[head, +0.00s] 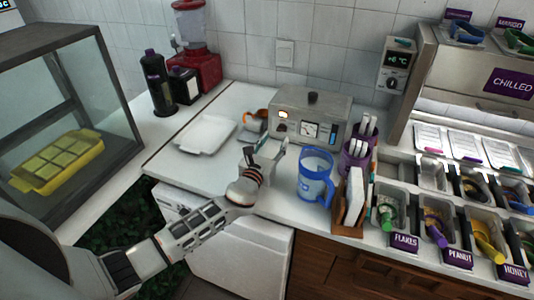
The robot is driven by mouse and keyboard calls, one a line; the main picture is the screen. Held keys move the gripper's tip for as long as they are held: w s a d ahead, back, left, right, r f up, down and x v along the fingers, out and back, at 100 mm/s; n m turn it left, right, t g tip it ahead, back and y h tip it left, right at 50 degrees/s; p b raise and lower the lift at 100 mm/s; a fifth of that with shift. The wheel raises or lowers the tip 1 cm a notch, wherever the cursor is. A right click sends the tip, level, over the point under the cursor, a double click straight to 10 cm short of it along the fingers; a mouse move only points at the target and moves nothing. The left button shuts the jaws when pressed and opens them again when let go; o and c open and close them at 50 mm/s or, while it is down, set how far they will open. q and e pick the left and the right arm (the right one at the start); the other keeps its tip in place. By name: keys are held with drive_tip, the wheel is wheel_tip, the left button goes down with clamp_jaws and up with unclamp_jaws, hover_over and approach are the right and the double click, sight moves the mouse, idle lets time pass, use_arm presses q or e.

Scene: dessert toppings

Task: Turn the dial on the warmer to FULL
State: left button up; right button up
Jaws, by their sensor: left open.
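The warmer (325,103) is a grey metal box with a dark knob on its lid, standing on the white counter against the tiled wall. Its front panel (308,129) faces me and carries a lit window, a round white face and small controls. Which one is the dial, and where it points, is too small to tell. My left gripper (268,152) is open and empty, just in front of the warmer's left front, apart from the panel as far as I can see. It may hide part of the warmer's lower left. My right gripper is not in view.
A blue jug (316,178) stands close right of my left gripper, with a purple cup (354,162) and wooden napkin holder (342,214) beyond. A white tray (205,133) lies left. An orange-handled item (258,117) is beside the warmer. Topping bins fill the right.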

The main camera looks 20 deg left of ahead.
use_arm(q)
drive_tip(key=s, duration=0.7)
drive_tip(key=shift+s+a, duration=0.15)
drive_tip(key=shift+s, duration=0.2)
